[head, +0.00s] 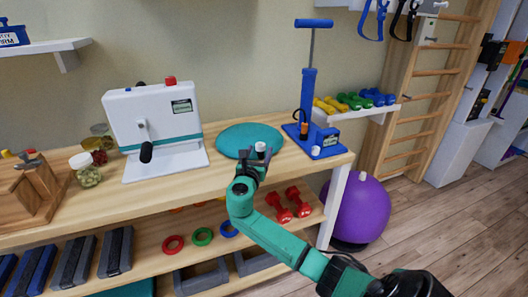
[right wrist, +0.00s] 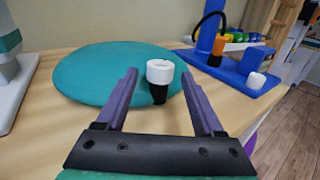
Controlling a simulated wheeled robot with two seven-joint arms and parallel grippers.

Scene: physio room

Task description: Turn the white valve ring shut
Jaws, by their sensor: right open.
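The white valve ring (right wrist: 160,72) sits on a black stem (right wrist: 158,94) at the near edge of a round teal cushion (right wrist: 92,76). In the head view the ring (head: 260,146) shows small and white in front of the cushion (head: 236,139). My right gripper (head: 256,164) is open, its two purple fingers (right wrist: 159,80) pointing at the valve. In the right wrist view the ring appears between the fingertips, with gaps on both sides. Whether it is level with the tips or just beyond them I cannot tell. My left gripper is not in view.
A blue pump (head: 309,88) with a white knob (head: 315,150) stands right of the cushion. A white crank device (head: 154,114) stands to the left. Coloured dumbbells lie on a wall shelf (head: 380,112). The wooden bench top (head: 196,183) is clear in front.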

